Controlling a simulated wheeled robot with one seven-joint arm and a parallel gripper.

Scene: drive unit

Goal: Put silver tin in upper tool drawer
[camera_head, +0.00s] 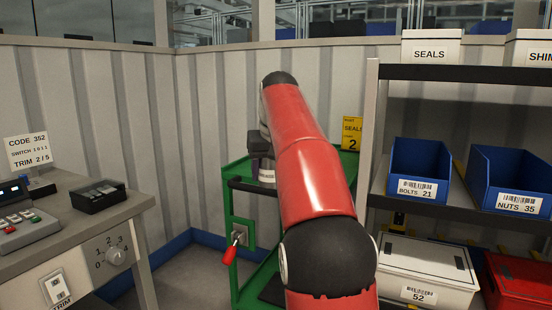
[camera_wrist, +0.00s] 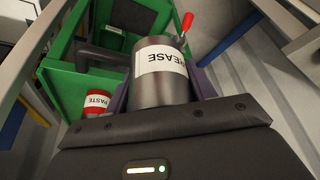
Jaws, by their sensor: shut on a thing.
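The silver tin (camera_wrist: 160,88) fills the middle of the wrist view. It has a white label of which "EASE" can be read. My gripper (camera_wrist: 161,92) is shut on it, with a dark finger on each side. In the head view my gripper (camera_head: 258,146) is partly hidden behind my red arm, and the tin (camera_head: 267,174) shows below it, over a green unit (camera_head: 226,205). The green unit has a dark bar across its front; it also shows in the wrist view (camera_wrist: 62,62). I cannot tell which part is the upper tool drawer or whether it is open.
A red-handled lever (camera_head: 230,254) sticks out from the green unit's front. A red-and-white PASTE tin (camera_wrist: 97,102) is near the green unit. A shelf with blue bins (camera_head: 418,168) stands right, a workbench (camera_head: 80,215) left. Floor shows between bench and unit.

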